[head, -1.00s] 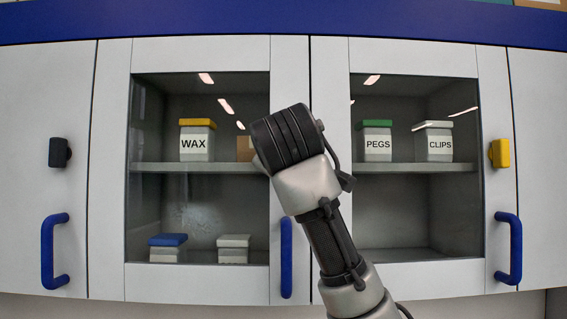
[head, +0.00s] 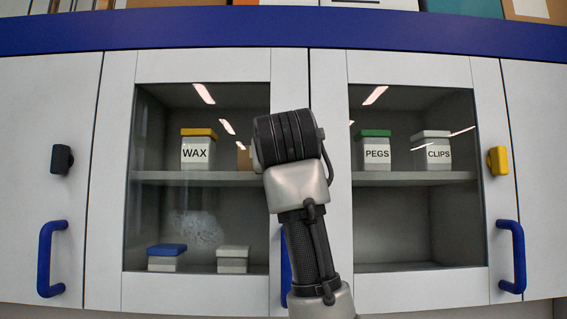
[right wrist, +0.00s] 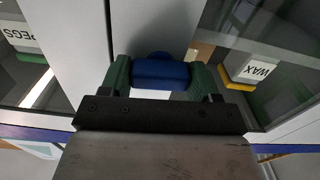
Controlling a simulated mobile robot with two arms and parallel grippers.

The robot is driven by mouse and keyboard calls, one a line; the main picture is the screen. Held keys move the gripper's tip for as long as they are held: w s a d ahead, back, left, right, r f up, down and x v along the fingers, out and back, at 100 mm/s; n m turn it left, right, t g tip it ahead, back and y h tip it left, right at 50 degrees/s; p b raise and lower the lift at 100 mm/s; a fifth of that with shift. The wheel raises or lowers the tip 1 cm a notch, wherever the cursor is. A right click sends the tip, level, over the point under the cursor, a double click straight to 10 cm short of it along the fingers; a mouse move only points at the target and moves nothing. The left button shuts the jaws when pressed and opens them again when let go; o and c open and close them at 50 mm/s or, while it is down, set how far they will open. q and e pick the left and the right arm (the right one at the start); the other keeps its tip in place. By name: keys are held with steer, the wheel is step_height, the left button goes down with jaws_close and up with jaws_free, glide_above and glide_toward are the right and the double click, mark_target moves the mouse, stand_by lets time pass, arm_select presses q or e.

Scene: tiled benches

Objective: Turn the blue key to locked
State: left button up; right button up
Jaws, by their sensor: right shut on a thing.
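The blue key (right wrist: 162,74) shows in the right wrist view between the two green fingers of my right gripper (right wrist: 162,80). The gripper is shut on it, one finger at each end. The key's long side runs across that picture, and a rounded blue part shows just behind it, against the white cabinet front. In the head view my right arm's wrist covers the key and the gripper's fingers, at the middle of the cabinet where the two glass doors meet. No marks for locked or unlocked can be seen. My left gripper is not in view.
Labelled boxes, including WAX (head: 198,150), stand behind glass.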

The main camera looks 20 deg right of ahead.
steer(key=shift+m, duration=0.6)
steer(key=o, duration=0.9)
steer(key=shift+s, duration=0.1)
steer(key=b+v, duration=0.5)
steer(key=v, duration=0.5)
steer(key=shift+s+a, duration=0.1)
steer(key=shift+s, duration=0.2)
